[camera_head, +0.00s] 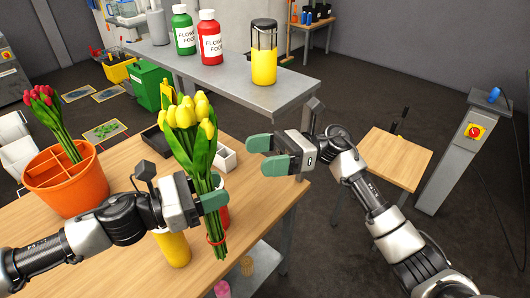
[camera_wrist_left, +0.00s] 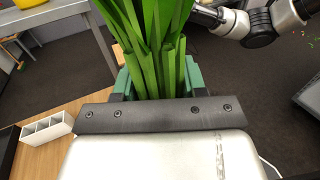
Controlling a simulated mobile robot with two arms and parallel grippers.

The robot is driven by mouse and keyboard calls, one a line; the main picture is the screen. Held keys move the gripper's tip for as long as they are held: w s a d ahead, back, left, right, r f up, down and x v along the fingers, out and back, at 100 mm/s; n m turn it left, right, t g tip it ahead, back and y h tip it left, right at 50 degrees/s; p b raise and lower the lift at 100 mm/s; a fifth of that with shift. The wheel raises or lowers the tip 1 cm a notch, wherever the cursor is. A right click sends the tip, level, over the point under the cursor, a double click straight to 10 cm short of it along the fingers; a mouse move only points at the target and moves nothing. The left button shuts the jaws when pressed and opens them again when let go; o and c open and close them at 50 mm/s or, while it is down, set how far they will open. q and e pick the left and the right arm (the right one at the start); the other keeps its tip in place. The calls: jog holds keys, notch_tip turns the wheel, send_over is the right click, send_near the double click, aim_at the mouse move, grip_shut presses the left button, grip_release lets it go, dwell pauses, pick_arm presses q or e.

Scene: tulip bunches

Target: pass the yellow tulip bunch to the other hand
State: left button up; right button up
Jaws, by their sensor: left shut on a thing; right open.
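The yellow tulip bunch (camera_head: 190,125) stands upright with its blooms at the top and a red band low on its green stems. My left gripper (camera_head: 212,202) is shut on the stems; in the left wrist view the green stems (camera_wrist_left: 150,45) rise between the green finger pads. My right gripper (camera_head: 262,155) is open and empty, to the right of the bunch and apart from it, with its fingers pointing left towards the stems. The left fingers hide part of the stems.
An orange divided pot (camera_head: 70,185) with red tulips (camera_head: 48,112) stands at the left of the wooden table (camera_head: 120,165). A yellow container (camera_head: 172,248) is below my left gripper. A white compartment box (camera_head: 226,157) sits behind the bunch. A grey bench (camera_head: 265,95) holds bottles.

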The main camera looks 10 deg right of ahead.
jog(key=s+a+n, duration=0.1)
jog(key=a, duration=0.3)
jog(key=s+a+r+n+g+h, duration=0.1)
jog(key=s+a, duration=0.1)
jog(key=a, duration=0.1)
jog(key=s+a+n+h, duration=0.1)
jog(key=s+a, duration=0.1)
jog(key=a, duration=0.2)
jog(key=shift+s+a+r, duration=0.2)
jog(key=shift+a+r, duration=0.1)
jog(key=shift+r, duration=0.05)
jog(key=c, duration=1.1)
pick_arm(q)
jog(key=o, duration=1.2)
pick_arm(e)
jog(key=shift+c, duration=0.4)
